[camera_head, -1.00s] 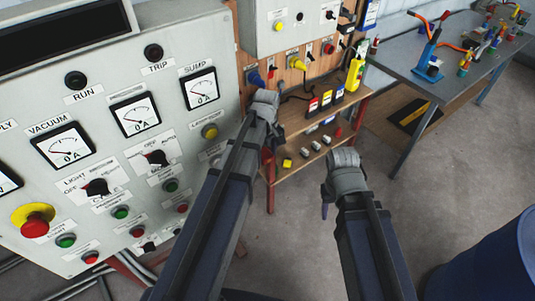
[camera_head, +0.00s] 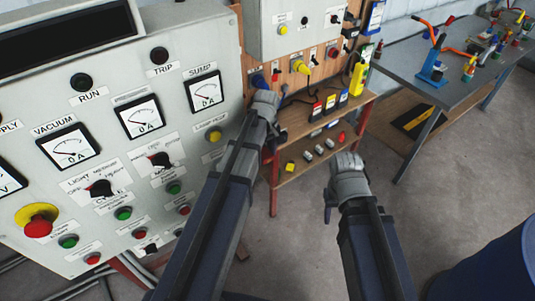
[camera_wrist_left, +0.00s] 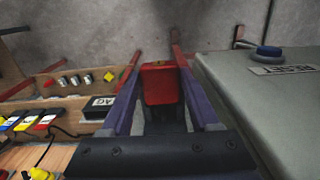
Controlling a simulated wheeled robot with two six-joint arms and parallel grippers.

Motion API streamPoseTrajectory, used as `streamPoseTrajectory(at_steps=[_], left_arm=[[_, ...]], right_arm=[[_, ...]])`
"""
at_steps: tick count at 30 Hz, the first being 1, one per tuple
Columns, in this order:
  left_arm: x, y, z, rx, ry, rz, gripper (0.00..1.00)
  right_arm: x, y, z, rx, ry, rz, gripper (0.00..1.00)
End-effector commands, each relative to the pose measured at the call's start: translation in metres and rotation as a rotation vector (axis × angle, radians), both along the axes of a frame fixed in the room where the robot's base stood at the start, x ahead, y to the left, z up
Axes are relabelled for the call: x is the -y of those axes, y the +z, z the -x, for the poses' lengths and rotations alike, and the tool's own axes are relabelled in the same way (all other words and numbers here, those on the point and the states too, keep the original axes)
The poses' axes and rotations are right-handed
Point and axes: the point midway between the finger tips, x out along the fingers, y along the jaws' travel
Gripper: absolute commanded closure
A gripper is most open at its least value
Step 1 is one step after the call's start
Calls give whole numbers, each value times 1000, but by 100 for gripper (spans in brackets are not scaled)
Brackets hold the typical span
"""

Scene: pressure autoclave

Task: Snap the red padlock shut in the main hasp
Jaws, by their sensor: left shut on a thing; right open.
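The red padlock (camera_wrist_left: 162,84) sits between the two fingers of my left gripper (camera_wrist_left: 160,98) in the left wrist view. The gripper is shut on it. In the head view my left gripper (camera_head: 265,103) is beside the right edge of the grey control panel (camera_head: 222,60), in front of the wooden shelf unit. The padlock is hidden there behind the gripper and arm. I cannot make out its shackle or the main hasp. My right gripper (camera_head: 346,172) is open and empty, over the floor right of the shelf.
The shelf (camera_head: 305,128) holds small labelled boxes and several little padlock-like items. A metal table (camera_head: 455,90) with tools stands at the back right, and a blue barrel (camera_head: 495,270) at the lower right. A box with a blue button (camera_wrist_left: 268,52) is close right in the wrist view.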

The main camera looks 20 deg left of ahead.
Motion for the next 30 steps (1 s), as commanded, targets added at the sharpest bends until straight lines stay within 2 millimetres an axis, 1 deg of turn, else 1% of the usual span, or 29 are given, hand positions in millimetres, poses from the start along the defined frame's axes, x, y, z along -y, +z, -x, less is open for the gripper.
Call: streamPoseTrajectory(at_steps=[11, 12, 21, 30], left_arm=[[-3, 0, -2, 0, 0, 0, 100], [-3, 0, -2, 0, 0, 0, 37], [-3, 0, -2, 0, 0, 0, 4], [-3, 1, -2, 0, 0, 0, 3]], right_arm=[[0, 0, 0, 0, 0, 0, 50], [0, 0, 0, 0, 0, 0, 50], [0, 0, 0, 0, 0, 0, 50], [0, 1, 0, 0, 0, 0, 50]])
